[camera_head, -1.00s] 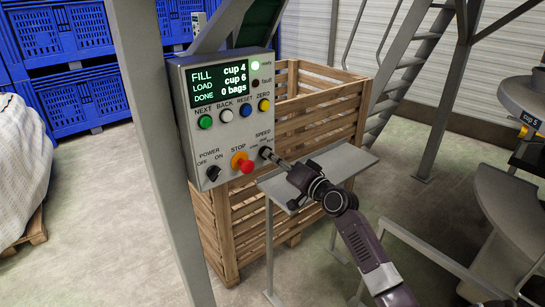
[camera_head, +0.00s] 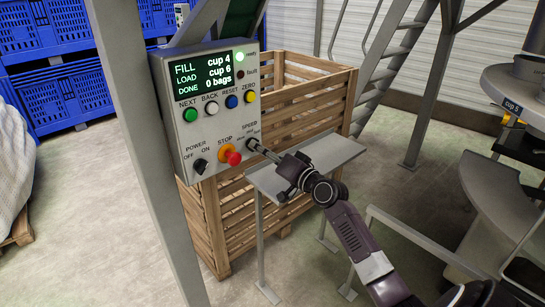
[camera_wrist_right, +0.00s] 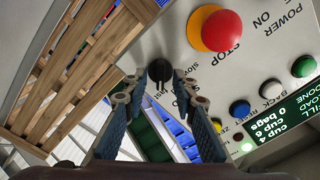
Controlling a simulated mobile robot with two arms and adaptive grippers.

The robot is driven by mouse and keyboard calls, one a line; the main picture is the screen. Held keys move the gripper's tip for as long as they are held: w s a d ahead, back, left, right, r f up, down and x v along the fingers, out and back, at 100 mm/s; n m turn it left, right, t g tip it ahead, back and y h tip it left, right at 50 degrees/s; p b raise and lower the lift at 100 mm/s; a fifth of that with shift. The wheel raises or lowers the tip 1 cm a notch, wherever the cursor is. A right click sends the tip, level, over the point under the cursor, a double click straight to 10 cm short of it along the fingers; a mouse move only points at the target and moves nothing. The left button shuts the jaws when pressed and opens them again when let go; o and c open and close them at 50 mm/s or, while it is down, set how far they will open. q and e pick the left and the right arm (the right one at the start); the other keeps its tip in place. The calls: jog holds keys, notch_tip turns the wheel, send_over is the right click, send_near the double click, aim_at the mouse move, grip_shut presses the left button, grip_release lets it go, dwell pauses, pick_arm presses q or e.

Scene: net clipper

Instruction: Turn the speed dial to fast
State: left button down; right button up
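The black speed dial (camera_head: 251,144) sits at the lower right of the grey control panel (camera_head: 217,152), under the small "SPEED" label. My right gripper (camera_head: 262,152) reaches it from the right, fingers pointing at the panel. In the right wrist view, the dial (camera_wrist_right: 159,69) lies between the two fingertips (camera_wrist_right: 160,80), which close in on both its sides. The fingers appear shut on it. The fingertips partly cover the dial and its marks, so I cannot tell its setting. My left gripper is not in view.
The red stop button (camera_head: 232,157) and black power knob (camera_head: 200,165) are left of the dial, with coloured buttons above. A grey shelf (camera_head: 320,155) lies below my right wrist. A wooden crate (camera_head: 315,105) stands behind the panel, and a grey post (camera_head: 140,130) stands left.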

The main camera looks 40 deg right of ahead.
jog(key=s, duration=1.1)
jog(key=shift+s+d, duration=0.15)
jog(key=shift+d, duration=0.3)
